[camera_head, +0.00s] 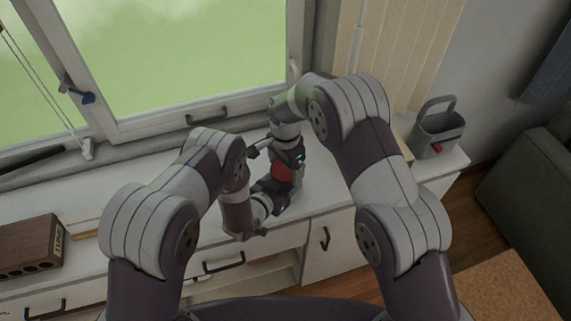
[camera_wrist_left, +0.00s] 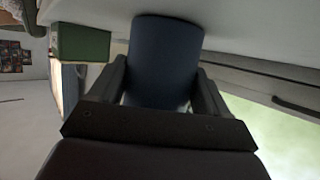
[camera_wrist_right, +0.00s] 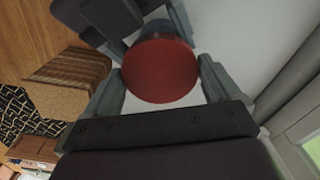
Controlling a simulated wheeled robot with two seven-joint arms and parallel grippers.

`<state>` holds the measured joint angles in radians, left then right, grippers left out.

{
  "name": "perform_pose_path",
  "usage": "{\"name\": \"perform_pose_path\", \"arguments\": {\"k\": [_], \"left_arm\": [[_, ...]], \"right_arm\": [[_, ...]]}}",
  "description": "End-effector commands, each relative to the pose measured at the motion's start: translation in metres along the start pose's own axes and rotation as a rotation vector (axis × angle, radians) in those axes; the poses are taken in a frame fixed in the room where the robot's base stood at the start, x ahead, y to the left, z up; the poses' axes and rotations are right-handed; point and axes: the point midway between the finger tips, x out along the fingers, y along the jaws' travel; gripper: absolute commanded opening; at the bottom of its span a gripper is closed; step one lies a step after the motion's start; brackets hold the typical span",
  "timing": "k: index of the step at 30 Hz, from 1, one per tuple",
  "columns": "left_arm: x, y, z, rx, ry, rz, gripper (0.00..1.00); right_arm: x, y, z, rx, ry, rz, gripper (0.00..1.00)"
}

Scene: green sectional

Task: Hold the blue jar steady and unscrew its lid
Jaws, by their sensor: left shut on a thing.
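The blue jar (camera_wrist_left: 166,60) stands between the fingers of my left gripper (camera_wrist_left: 163,88), which is shut on its side. Its round red lid (camera_wrist_right: 160,70) faces the right wrist camera. My right gripper (camera_wrist_right: 162,82) is open, with one finger on each side of the lid and very little gap. In the head view, the red of the lid (camera_head: 281,172) shows between my left gripper (camera_head: 272,192) and my right gripper (camera_head: 290,152) above the counter. The jar's body is mostly hidden there by the grippers.
The white counter (camera_head: 335,180) runs below the window. A brown block with holes (camera_head: 30,246) lies at its left. A grey handled caddy (camera_head: 437,128) stands at its right end. A green box (camera_wrist_left: 80,42) shows in the left wrist view.

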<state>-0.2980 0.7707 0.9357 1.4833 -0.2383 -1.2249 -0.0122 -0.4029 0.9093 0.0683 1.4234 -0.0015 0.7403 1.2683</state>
Motion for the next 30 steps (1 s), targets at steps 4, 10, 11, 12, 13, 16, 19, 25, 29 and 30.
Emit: {"name": "perform_pose_path", "arguments": {"k": [4, 10, 11, 12, 13, 16, 19, 25, 29, 30], "left_arm": [[0.0000, 0.0002, -0.0003, 0.001, 0.001, 0.001, 0.00], [0.0000, 0.0003, -0.0002, 0.001, 0.001, 0.001, 0.00], [0.0000, 0.0003, -0.0002, 0.001, 0.000, 0.001, 0.00], [0.0000, 0.0003, -0.0002, 0.001, 0.000, 0.001, 0.00], [0.0000, 0.0003, -0.0002, 0.001, 0.000, 0.001, 0.00], [0.0000, 0.0003, -0.0001, 0.001, 0.000, 0.001, 0.00], [0.0000, 0.0003, -0.0001, 0.001, 0.000, 0.001, 0.00], [0.0000, 0.0003, -0.0001, 0.001, 0.000, 0.001, 0.00], [0.0000, 0.0003, -0.0001, 0.001, 0.000, 0.001, 0.00], [0.0000, 0.0002, -0.0001, 0.001, 0.000, 0.001, 0.00]], "right_arm": [[-0.0006, -0.0004, -0.0001, -0.089, 0.000, -0.001, 0.53], [-0.0010, -0.0003, -0.0001, -0.691, 0.001, -0.001, 0.53], [-0.0012, -0.0004, -0.0001, -0.782, 0.001, -0.001, 0.53], [-0.0015, -0.0007, -0.0002, -0.891, 0.002, -0.001, 0.53], [-0.0013, -0.0005, -0.0001, -0.963, 0.002, -0.001, 0.53], [-0.0012, -0.0003, 0.0000, -1.128, 0.001, 0.000, 0.53], [-0.0013, -0.0003, -0.0001, -1.187, 0.001, 0.000, 0.53], [-0.0014, -0.0004, -0.0001, -1.188, 0.001, 0.000, 0.53], [-0.0013, -0.0004, -0.0001, -1.187, 0.001, 0.000, 1.00], [-0.0013, -0.0004, -0.0001, -1.187, 0.001, 0.000, 1.00]]}}
